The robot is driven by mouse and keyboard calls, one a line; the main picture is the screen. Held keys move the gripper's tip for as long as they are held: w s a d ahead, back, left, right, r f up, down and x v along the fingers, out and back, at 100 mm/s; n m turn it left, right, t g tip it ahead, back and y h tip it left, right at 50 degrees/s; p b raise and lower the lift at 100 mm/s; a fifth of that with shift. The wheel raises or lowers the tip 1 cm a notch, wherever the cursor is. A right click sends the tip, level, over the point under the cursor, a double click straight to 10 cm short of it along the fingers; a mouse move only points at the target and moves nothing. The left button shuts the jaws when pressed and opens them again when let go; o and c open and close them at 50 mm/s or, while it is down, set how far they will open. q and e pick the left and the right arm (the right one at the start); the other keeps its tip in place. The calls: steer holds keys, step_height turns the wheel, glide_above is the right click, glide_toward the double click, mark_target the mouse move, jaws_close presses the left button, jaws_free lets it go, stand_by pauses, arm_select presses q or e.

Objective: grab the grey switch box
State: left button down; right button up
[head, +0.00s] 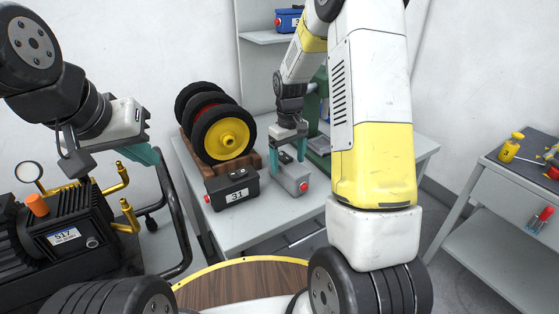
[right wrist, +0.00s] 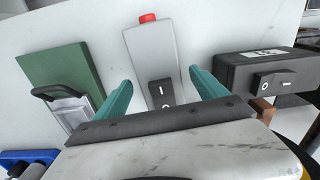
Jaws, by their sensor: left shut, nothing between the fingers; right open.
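The grey switch box (head: 289,182) stands on the grey table, with a red button on one end. In the right wrist view the grey switch box (right wrist: 152,50) lies between the two teal fingers, its black rocker switch facing the camera. My right gripper (head: 288,158) is open above and around the box, one finger on each side; gaps show between fingers and box in the wrist view. My left gripper (head: 143,155) is shut and empty at the left, over the pump area, away from the box.
A black switch box (head: 232,190) marked 31 stands just left of the grey one. Behind it, discs with a yellow hub (head: 228,140) sit in a wooden rack. A black pump (head: 72,235) with brass fittings is at the left.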

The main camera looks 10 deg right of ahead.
steer(key=shift+f, duration=1.5)
jaws_close()
steer(key=shift+r, duration=0.1)
